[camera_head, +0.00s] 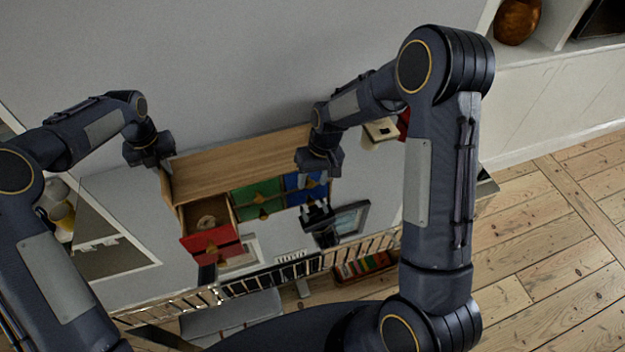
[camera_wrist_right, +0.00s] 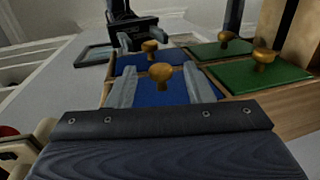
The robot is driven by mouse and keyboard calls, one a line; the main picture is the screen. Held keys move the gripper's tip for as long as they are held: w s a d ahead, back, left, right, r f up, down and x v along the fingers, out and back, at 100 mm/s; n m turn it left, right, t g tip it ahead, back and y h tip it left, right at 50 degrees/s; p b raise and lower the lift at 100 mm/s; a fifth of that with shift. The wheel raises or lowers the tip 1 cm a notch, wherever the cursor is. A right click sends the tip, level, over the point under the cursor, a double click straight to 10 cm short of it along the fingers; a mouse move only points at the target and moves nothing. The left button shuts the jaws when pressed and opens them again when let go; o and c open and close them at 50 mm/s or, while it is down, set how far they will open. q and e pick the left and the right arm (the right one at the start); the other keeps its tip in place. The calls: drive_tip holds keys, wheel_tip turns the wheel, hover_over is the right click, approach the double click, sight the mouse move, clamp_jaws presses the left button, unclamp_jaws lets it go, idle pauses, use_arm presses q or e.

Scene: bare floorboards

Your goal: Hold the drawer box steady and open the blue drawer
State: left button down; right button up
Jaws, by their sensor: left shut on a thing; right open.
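The wooden drawer box (camera_head: 240,162) has red, green and blue drawer fronts. The blue drawers (camera_head: 305,182) are on its right side and look shut; my right arm partly hides them. In the right wrist view the nearer blue drawer (camera_wrist_right: 165,97) has a brass knob (camera_wrist_right: 161,74) that appears between the fingers of my right gripper (camera_wrist_right: 161,91). The gripper is open; contact with the knob cannot be told. In the head view my right gripper (camera_head: 320,168) is over the box's right end. My left gripper (camera_head: 157,163) is shut on the box's left edge.
A red drawer (camera_head: 208,241) stands open with a ring-shaped object (camera_head: 207,221) inside. Green drawers (camera_head: 258,197) are in the middle. A dark-framed picture (camera_head: 348,219) and a dark object with pale prongs (camera_head: 318,211) are close to the blue drawers. A railing (camera_head: 262,274) runs in front.

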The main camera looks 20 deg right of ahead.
drive_tip(key=shift+a+f, duration=0.15)
drive_tip(key=shift+f, duration=0.45)
clamp_jaws()
drive_tip(key=shift+s, duration=0.15)
